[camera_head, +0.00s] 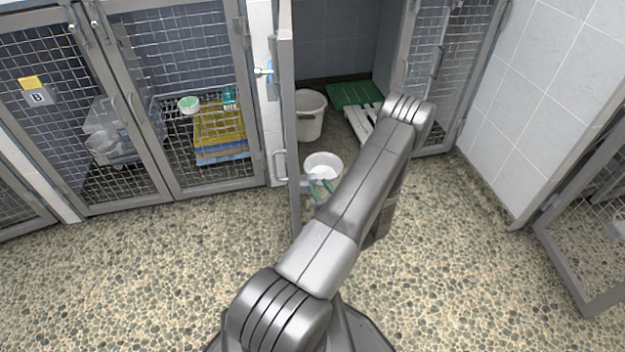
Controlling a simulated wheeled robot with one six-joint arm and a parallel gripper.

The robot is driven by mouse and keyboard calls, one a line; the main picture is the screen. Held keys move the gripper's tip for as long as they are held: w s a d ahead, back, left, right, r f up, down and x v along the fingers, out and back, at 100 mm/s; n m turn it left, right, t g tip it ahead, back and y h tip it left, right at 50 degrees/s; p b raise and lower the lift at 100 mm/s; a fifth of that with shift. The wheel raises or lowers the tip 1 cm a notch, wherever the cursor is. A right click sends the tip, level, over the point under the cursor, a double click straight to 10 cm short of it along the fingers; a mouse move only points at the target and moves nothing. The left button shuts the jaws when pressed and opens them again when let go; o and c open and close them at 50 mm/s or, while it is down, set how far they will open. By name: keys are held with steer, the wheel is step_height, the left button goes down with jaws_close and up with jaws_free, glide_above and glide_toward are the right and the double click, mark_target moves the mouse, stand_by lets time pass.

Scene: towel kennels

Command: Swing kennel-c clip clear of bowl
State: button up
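A white bowl (323,163) is on the floor in the opening of the middle kennel. The kennel's door (289,130) stands open, seen nearly edge-on, with a handle low on its left face. My arm reaches forward and folds back, hiding much of my gripper. Two slim green-edged pieces (321,188), which look like my gripper's fingertips, show just in front of the bowl beside the door. I cannot tell whether they touch the bowl or hold anything. I cannot make out the kennel-c clip for certain.
A white bucket (310,117), a green mat (355,94) and a white slatted board (361,123) are inside the open kennel. The closed kennel at left holds folded towels (219,128) and a green-topped tub (189,104). The pebbled floor in front is clear.

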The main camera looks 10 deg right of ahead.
mark_target(314, 181)
steer(key=shift+b+x, duration=0.4)
steer(key=shift+x, duration=2.4)
steer(key=c, duration=0.7)
steer(key=shift+o, duration=0.2)
steer(key=shift+m+h+b, duration=0.35)
steer(key=shift+m+h, duration=0.45)
steer(key=shift+h, duration=0.2)
steer(key=o, duration=0.7)
steer(key=shift+c, duration=0.2)
steer(key=shift+s, duration=0.1)
